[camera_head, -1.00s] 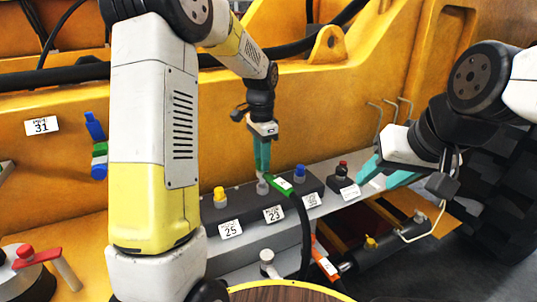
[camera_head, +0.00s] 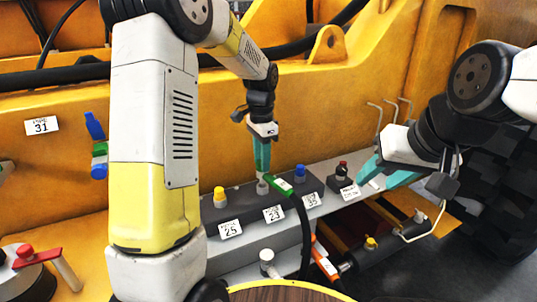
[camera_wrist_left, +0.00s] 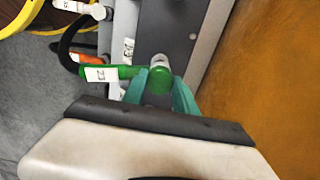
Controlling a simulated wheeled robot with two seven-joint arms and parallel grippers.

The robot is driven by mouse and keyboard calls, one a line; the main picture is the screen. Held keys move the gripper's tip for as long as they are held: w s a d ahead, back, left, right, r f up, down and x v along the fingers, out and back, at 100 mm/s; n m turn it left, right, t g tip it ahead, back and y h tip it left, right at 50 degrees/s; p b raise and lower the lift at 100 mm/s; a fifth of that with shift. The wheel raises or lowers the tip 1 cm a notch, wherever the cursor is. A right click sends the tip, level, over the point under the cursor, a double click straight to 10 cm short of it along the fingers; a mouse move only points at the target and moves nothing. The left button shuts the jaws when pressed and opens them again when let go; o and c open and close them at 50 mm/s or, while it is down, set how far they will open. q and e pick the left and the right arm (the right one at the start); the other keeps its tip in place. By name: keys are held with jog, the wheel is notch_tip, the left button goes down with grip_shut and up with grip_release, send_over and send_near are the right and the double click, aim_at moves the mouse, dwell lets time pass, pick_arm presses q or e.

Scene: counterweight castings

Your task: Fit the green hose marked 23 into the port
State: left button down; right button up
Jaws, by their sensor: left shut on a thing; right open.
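The green hose end (camera_head: 282,187) has a white label and a black hose running down from it. The label reads 23 in the left wrist view (camera_wrist_left: 101,74). My left gripper (camera_head: 262,172) points down and is shut on the green hose's elbow. In the left wrist view its teal fingers (camera_wrist_left: 160,93) flank the green elbow. The grey port (camera_head: 262,188) behind the tag 23 (camera_head: 274,214) is directly below the fingers. Whether the hose is seated in it cannot be told. My right gripper (camera_head: 385,174) is open and empty at the right.
A yellow-capped port (camera_head: 220,197) with tag 25 and a blue-capped port (camera_head: 299,173) with tag 35 flank the grey port on the dark block. An orange hose end (camera_head: 324,261) hangs below. A blue-and-green piece (camera_head: 98,150) is at the left.

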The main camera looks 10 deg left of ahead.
pick_arm(q)
jog(key=shift+f, duration=1.55)
jog(key=c, duration=0.9)
grip_release()
notch_tip(320, 180, up, 8)
jog(key=shift+f, duration=0.2)
jog(key=shift+r, duration=0.1)
